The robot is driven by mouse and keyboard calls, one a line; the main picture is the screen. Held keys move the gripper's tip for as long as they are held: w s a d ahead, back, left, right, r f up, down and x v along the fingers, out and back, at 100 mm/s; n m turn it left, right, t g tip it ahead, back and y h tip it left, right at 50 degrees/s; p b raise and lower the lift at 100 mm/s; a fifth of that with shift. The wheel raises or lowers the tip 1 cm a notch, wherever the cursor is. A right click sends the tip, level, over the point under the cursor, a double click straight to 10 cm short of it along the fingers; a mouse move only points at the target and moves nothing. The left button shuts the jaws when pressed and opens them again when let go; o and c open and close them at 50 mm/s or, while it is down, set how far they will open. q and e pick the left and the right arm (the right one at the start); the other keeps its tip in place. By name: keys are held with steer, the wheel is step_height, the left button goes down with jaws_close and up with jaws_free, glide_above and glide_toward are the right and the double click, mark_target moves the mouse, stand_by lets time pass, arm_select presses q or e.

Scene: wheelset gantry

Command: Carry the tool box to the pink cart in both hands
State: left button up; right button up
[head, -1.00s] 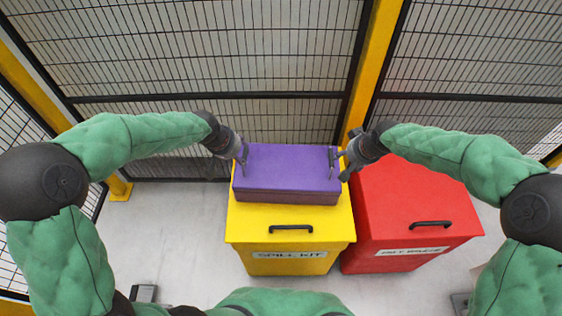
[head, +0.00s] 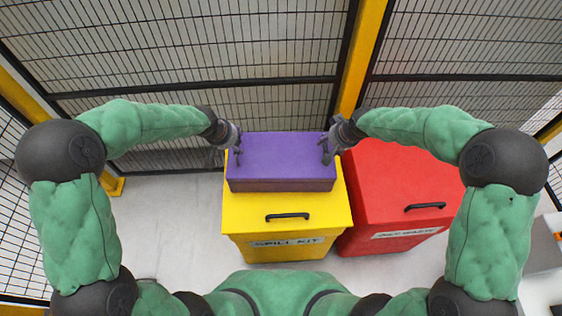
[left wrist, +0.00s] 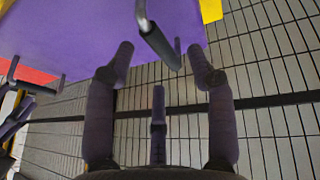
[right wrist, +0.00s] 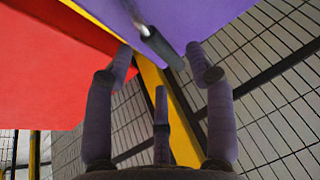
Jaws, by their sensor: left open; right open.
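The purple tool box (head: 283,160) lies flat on top of the yellow spill kit bin (head: 285,212). A bar handle stands at each end of the box. My left gripper (head: 236,147) is at the box's left end, open; in the left wrist view the dark handle (left wrist: 157,42) lies ahead between its spread fingers (left wrist: 162,62). My right gripper (head: 331,146) is at the right end, also open; in the right wrist view the other handle (right wrist: 155,42) shows between its fingers (right wrist: 162,62). Whether any finger touches a handle, I cannot tell. No pink cart is in view.
A red lidded bin (head: 405,185) stands right beside the yellow one. A black mesh fence with a yellow post (head: 362,55) stands close behind both bins. Pale floor (head: 170,225) is free to the left. A grey-white object (head: 540,262) shows at the right edge.

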mark_target(238, 144)
arm_select(q)
steer(key=shift+x, duration=2.4)
arm_select(e)
steer(key=shift+x, duration=2.35)
arm_select(q)
jaws_close()
arm_select(e)
jaws_close()
steer(key=shift+w+r, duration=0.1)
